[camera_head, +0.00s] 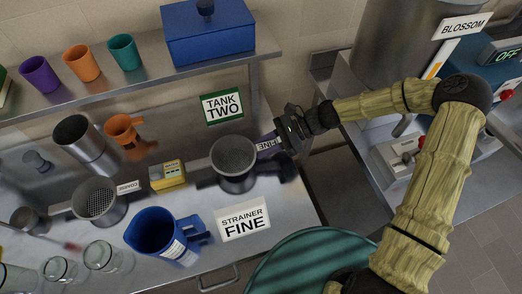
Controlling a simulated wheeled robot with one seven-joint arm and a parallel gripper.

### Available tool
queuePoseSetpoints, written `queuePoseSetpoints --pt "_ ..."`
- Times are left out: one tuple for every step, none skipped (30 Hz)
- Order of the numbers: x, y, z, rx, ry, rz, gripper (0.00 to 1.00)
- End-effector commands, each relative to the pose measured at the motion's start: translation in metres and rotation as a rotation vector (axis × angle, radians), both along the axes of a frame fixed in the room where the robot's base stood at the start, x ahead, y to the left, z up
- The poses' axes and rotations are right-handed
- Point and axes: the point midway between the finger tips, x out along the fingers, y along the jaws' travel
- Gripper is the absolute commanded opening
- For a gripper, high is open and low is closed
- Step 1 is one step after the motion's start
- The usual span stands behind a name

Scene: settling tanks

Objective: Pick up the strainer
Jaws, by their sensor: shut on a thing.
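A grey metal strainer (232,178) with a round bowl is on or just above the steel counter, near its right end. Its handle points right and carries a "FINE" label. My gripper (272,143) comes from the right and is shut on that handle. Whether the strainer's base touches the counter, I cannot tell. A second strainer (100,206) with a perforated bowl and a "COARSE" label stands at the left. A card reading "STRAINER FINE" (243,219) is in front of the held strainer.
A blue jug (152,234), a yellow device (167,175), an orange funnel (122,129), a metal cylinder (82,141) and glass jars (100,256) crowd the counter's left. A shelf with cups and a blue box (208,35) runs behind. A machine (400,155) stands right.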

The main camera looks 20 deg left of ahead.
Motion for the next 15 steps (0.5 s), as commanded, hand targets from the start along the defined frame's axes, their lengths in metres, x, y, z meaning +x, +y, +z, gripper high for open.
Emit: queuePoseSetpoints --pt "0.001 0.0 0.009 0.0 -0.004 0.0 0.0" --pt "0.001 0.0 0.015 0.0 -0.005 -0.001 0.0" --pt "0.001 0.0 0.022 -0.001 -0.004 0.0 0.0" --pt "0.001 0.0 0.028 -0.001 -0.006 0.001 0.0" --pt "0.001 0.0 0.034 -0.001 -0.006 0.001 0.0" --pt "0.001 0.0 0.041 -0.001 -0.005 0.0 0.0" --pt "0.0 0.0 0.046 0.0 -0.003 0.0 0.0" --pt "0.0 0.0 0.051 0.0 -0.003 0.001 0.0" --pt "0.0 0.0 0.057 -0.001 -0.004 0.0 0.0" --pt "0.001 0.0 0.06 0.0 -0.003 0.0 0.0" --pt "0.001 0.0 0.064 0.0 -0.003 0.0 0.0" --pt "0.0 0.0 0.067 0.0 -0.001 0.0 0.0" --pt "0.0 0.0 0.069 0.0 0.0 0.0 0.0" --pt "0.0 0.0 0.071 -0.001 0.001 0.0 0.0" --pt "0.0 0.0 0.072 0.0 0.001 0.0 0.0"
